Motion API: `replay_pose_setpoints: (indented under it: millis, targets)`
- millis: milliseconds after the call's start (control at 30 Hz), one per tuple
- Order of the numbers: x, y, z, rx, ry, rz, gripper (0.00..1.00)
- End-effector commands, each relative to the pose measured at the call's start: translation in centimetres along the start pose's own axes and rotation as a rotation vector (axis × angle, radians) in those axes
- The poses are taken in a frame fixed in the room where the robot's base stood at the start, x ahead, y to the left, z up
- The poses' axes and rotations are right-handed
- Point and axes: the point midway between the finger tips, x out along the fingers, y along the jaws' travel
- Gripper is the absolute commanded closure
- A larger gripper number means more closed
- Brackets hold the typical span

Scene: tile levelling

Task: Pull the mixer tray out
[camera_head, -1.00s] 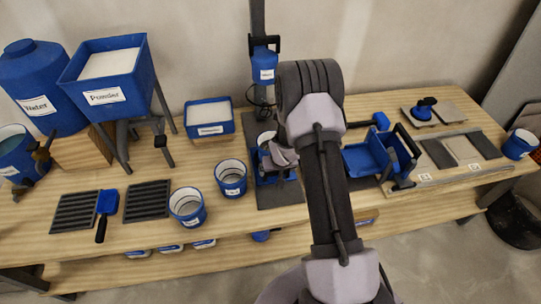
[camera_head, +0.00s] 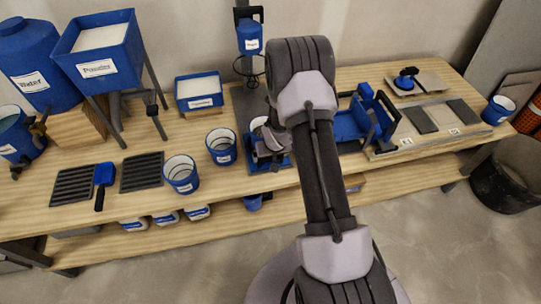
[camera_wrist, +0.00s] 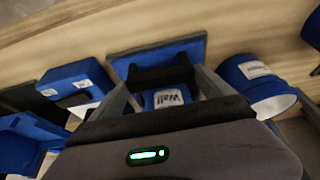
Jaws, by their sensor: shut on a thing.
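The mixer tray (camera_head: 284,163) is a low blue piece at the foot of the mixer stand, near the front of the bench. It is mostly hidden by my wrist in the head view. In the wrist view, its blue plate (camera_wrist: 190,47) lies beyond my fingers. A blue bucket (camera_wrist: 170,98) with a white "Wall" label shows between the fingers. My gripper (camera_wrist: 160,78) is shut around a black bar in front of the plate, which looks like the tray's handle. The exact contact is hard to see.
Two blue buckets (camera_head: 182,175) (camera_head: 221,147) stand close left of the mixer. A blue stand (camera_head: 352,125) and a tile board (camera_head: 400,150) are to the right. The blue mixer head (camera_head: 249,38) hangs above on its column. The floor in front is clear.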

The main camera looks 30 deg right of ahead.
Motion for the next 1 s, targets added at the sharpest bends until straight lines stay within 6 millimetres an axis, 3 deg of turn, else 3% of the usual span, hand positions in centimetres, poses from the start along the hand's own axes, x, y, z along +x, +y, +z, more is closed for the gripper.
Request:
replay_pose_setpoints:
  millis: [33,67,100,333,467,567,800,1000]
  targets:
    - [0.0,0.0,-0.1,0.001,0.001,0.000,0.82]
    - [0.0,0.0,-0.1,0.001,0.001,0.000,0.05]
    - [0.0,0.0,-0.1,0.001,0.001,0.000,0.00]
    - [-0.1,0.0,-0.1,0.001,0.001,0.000,0.00]
    - [-1.6,0.0,-0.2,0.001,0.002,0.000,0.00]
    - [-4.1,0.0,-0.3,0.001,0.003,0.000,0.00]
    - [-12.1,0.1,-0.4,0.000,0.003,0.000,0.00]
    - [-16.5,0.1,-0.2,0.001,0.002,0.000,0.00]
